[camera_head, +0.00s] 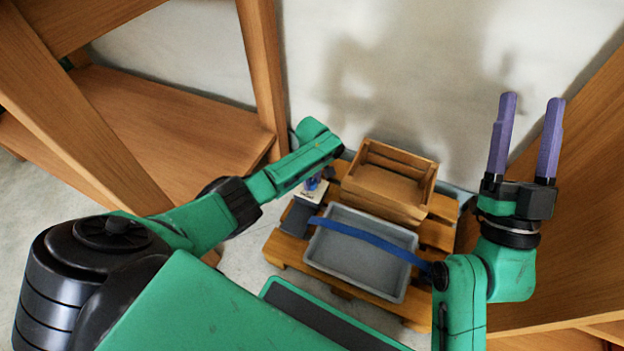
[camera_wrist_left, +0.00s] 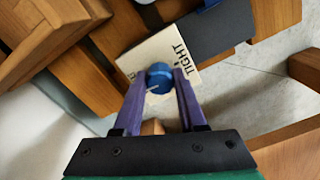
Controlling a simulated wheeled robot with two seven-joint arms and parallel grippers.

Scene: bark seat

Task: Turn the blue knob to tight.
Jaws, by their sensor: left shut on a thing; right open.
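The blue knob (camera_wrist_left: 159,76) sits on a pale label plate (camera_wrist_left: 150,55) with the word TIGHT printed to the knob's upper right in the left wrist view. A pale line on the knob points to the lower left there, away from the word. My left gripper (camera_wrist_left: 160,82) is shut on the knob, one purple finger on each side. In the head view the plate (camera_head: 314,194) shows below my left forearm, which hides much of the knob and fingers. My right gripper (camera_head: 531,98) is open and empty, raised at the right with its fingers pointing up.
A wooden pallet (camera_head: 285,248) carries a wooden crate (camera_head: 372,195), a grey tray (camera_head: 335,275) and a dark block (camera_head: 297,217) beside the plate. A blue strap (camera_head: 365,235) crosses the tray. Wooden boards stand at left and right, with a pale wall behind.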

